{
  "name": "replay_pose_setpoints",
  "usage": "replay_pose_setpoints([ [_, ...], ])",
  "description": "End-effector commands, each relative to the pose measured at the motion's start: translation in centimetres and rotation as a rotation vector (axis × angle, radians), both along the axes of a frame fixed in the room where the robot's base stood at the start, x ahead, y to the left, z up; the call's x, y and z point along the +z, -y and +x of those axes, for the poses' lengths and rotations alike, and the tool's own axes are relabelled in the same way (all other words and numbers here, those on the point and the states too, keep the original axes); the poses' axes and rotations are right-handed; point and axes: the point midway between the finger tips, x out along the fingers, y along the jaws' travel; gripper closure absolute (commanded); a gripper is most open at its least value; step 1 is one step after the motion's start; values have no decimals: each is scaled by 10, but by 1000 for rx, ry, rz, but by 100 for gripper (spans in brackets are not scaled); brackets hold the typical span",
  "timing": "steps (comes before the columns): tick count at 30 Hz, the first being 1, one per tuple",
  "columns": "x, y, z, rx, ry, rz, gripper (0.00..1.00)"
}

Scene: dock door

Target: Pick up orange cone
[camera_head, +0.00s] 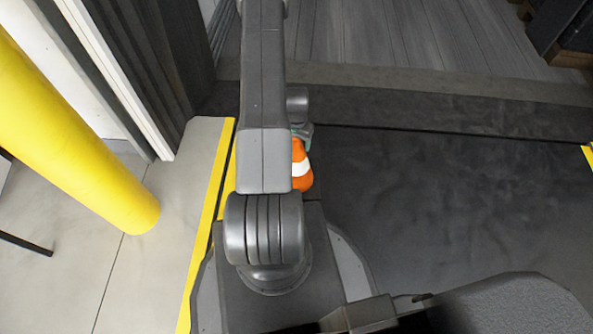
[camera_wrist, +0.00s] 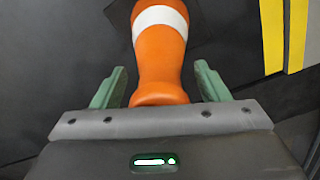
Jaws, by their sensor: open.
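The orange cone (camera_wrist: 159,60) with a white band lies between the two green fingers of my gripper (camera_wrist: 157,88) in the wrist view. The fingers are open, with a gap on each side of the cone. In the head view the cone (camera_head: 302,172) shows only in part, just right of my arm, which hides the rest of it. My gripper is mostly hidden there, with a small green part (camera_head: 303,131) showing at the cone's upper end.
A thick yellow post (camera_head: 75,140) stands at the left, beside a dark door edge and pale floor. A yellow line (camera_head: 212,200) runs along the dark floor plate's left edge. The dark plate (camera_head: 450,200) to the right is clear. A dark object (camera_head: 560,30) stands at the top right.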

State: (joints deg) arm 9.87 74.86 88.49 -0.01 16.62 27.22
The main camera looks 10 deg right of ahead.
Motion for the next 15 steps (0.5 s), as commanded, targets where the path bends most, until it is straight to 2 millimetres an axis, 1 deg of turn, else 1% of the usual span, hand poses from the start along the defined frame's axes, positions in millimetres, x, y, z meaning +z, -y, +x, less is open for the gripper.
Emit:
replay_pose_setpoints([
  [1,0,0,0,0,0,0,32],
  [2,0,0,0,0,0,0,36],
  [3,0,0,0,0,0,0,44],
  [5,0,0,0,0,0,0,55],
  [9,0,0,0,0,0,0,83],
  [12,0,0,0,0,-1,1,100],
  [15,1,0,0,0,0,0,100],
])
